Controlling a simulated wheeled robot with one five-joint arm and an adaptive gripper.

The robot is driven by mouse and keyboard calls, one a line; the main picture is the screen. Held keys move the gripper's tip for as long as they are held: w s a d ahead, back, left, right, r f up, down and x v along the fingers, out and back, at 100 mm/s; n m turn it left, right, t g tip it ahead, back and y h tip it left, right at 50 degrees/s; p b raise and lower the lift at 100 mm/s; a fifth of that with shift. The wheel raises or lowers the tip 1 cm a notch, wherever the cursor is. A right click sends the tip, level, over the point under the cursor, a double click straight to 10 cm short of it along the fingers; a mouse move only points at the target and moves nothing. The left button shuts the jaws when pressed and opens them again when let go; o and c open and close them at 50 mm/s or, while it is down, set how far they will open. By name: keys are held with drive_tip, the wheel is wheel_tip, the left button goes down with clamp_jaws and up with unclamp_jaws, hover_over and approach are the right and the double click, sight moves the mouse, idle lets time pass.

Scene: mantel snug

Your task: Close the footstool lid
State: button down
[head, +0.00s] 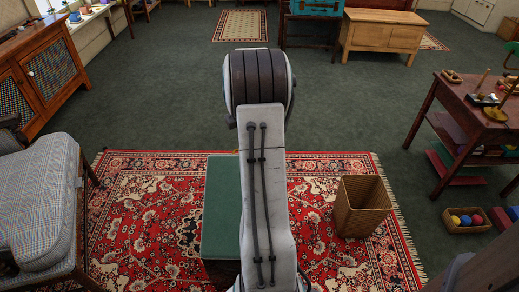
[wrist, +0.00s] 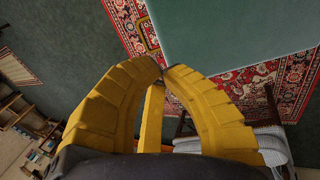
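The footstool shows as a flat green panel (head: 221,208) on the red rug, partly hidden behind my arm in the head view. A dark strip shows below the panel's near edge. In the wrist view the green panel (wrist: 240,32) fills the upper right, with a paler band along its lower edge. I cannot tell how far open the lid is. My gripper (wrist: 163,71) has yellow fingers with their tips together and nothing visible between them. The tips appear just off the panel's lower left corner in the wrist view; contact cannot be told. The head view hides the gripper behind my arm.
A wicker basket (head: 361,206) stands on the rug (head: 140,215) to the right. A plaid armchair (head: 40,205) is at the left. A side table (head: 470,120) and a box of balls (head: 466,220) are at the right.

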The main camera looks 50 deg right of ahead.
drive_tip(key=shift+n, duration=0.3)
drive_tip(key=d+f+b, duration=0.2)
drive_tip(key=f, duration=0.2)
drive_tip(key=d+f+b, duration=0.2)
drive_tip(key=d+f, duration=0.1)
drive_tip(key=f, duration=0.1)
drive_tip(key=d+f+b, duration=0.2)
drive_tip(key=d+f, duration=0.1)
drive_tip(key=f, duration=0.1)
drive_tip(key=shift+w+d+f+b, duration=0.15)
drive_tip(key=shift+w+f+b, duration=0.15)
drive_tip(key=shift+f+b, duration=0.1)
drive_tip(key=shift+b+x, duration=1.2)
drive_tip(key=shift+b, duration=0.05)
drive_tip(key=shift+d, duration=0.1)
